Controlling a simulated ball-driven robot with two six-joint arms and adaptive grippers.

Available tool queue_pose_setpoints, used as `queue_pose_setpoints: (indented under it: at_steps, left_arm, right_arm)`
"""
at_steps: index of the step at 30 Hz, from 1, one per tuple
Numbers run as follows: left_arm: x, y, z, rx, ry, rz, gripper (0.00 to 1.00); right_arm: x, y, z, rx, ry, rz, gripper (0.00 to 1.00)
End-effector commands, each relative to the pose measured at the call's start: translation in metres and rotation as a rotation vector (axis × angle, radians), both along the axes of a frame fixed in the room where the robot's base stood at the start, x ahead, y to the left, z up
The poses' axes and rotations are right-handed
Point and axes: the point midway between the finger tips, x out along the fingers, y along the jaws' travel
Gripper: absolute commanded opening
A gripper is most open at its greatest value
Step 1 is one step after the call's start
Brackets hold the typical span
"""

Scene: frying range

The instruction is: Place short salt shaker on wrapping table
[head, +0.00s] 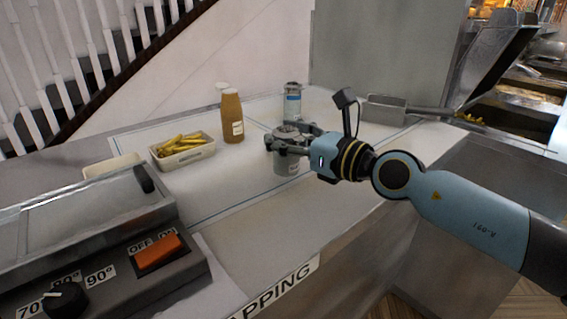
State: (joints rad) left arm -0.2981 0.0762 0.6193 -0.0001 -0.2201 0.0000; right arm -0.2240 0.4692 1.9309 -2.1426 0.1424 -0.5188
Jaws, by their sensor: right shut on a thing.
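The short salt shaker (287,165), a squat grey metal cylinder with a small label, is held in my right gripper (281,138). The fingers are shut around its upper part, and its lower body shows below them. The wrapping table (225,190) is a pale counter with part of its "WRAPPING" label on the front edge. The shaker is over the table's right part, upright; I cannot tell whether its base touches the surface. My left gripper is not in view.
A taller shaker with a blue label (292,100) stands behind. A brown sauce bottle (232,117) and a tray of chips (184,155) stand to the left. A heat sealer with an orange switch (158,252) fills the front left. A metal scoop (385,109) lies at the back right. The table's front middle is clear.

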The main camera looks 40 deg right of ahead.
Motion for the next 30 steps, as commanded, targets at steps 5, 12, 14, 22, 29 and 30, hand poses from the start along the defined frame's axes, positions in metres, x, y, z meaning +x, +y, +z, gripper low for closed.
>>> queue_pose_setpoints:
  at_steps: [5, 12, 14, 22, 29, 30]
  left_arm:
    - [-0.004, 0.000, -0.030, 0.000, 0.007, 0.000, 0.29]
    - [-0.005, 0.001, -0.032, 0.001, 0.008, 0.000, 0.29]
    - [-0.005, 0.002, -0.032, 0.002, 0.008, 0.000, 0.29]
    - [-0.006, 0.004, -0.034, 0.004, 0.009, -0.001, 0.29]
    - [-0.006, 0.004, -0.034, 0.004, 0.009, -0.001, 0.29]
    - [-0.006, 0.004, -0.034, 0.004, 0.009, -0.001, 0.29]
  right_arm:
    - [0.000, 0.000, -0.032, 0.002, 0.001, 0.000, 0.00]
    - [0.000, 0.000, -0.033, 0.001, -0.001, 0.000, 0.00]
    - [0.000, 0.000, -0.033, 0.001, -0.001, 0.000, 0.00]
    - [-0.001, 0.000, -0.037, 0.001, 0.001, 0.000, 0.59]
    - [-0.001, 0.000, -0.037, 0.001, 0.001, 0.000, 0.75]
    - [-0.001, 0.000, -0.037, 0.001, 0.001, 0.000, 0.75]
